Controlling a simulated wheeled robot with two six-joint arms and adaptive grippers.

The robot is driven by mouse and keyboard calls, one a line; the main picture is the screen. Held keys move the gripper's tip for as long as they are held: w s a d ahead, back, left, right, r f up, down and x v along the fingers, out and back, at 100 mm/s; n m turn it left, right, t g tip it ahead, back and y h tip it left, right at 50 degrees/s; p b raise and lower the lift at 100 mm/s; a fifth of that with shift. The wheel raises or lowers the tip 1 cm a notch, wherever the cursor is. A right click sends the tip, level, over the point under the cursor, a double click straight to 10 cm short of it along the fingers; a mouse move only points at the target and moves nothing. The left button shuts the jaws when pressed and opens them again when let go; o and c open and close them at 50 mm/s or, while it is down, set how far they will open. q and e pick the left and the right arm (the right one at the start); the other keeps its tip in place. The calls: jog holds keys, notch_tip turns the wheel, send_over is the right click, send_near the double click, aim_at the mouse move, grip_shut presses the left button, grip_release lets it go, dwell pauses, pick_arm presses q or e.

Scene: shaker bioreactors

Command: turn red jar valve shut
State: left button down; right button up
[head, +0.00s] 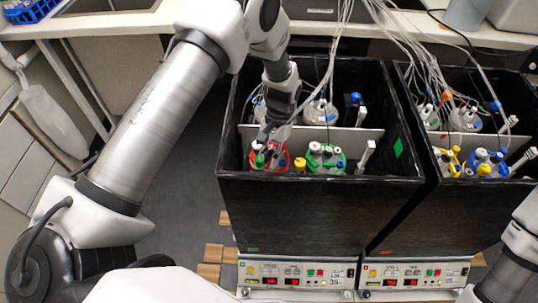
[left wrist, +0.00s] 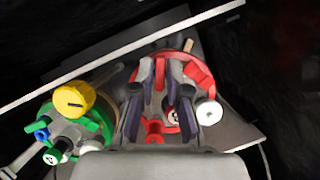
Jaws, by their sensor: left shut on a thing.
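The red jar (head: 283,160) stands in the front left compartment of the left black box, and its red-rimmed lid also shows in the left wrist view (left wrist: 203,78). My left gripper (head: 268,137) reaches down over this jar from above. In the left wrist view its two fingers (left wrist: 160,76) stand on either side of a narrow red valve handle (left wrist: 160,70) and are shut on it. Part of the lid is hidden behind the fingers. A second red fitting (left wrist: 154,128) shows between the fingers, nearer my palm. My right gripper is out of view.
The green jar (head: 326,157), with a yellow knob (left wrist: 75,101), stands close beside the red jar. A pale divider (head: 345,139) runs behind them. Tubes hang from above. The right box (head: 465,205) holds yellow and blue jars. Control panels (head: 297,274) sit below.

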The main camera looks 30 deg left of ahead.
pick_arm(q)
jog(key=m+y+p, duration=0.1)
jog(key=m, duration=0.2)
jog(key=shift+d+r+m, duration=0.1)
jog(key=shift+m, duration=0.3)
jog(key=m+t+y+p, duration=0.1)
jog(key=m, duration=0.2)
jog(key=shift+m+y, duration=0.3)
jog(key=m+p, duration=0.1)
jog(key=m, duration=0.1)
jog(key=shift+d+m+t+y, duration=0.1)
jog(key=shift+m+t+y, duration=0.2)
jog(key=shift+y, duration=0.1)
jog(key=shift+s+m+t+y, duration=0.1)
jog(key=shift+m+t+y, duration=0.3)
jog(key=shift+m, duration=1.1)
jog(key=c, duration=1.2)
grip_release()
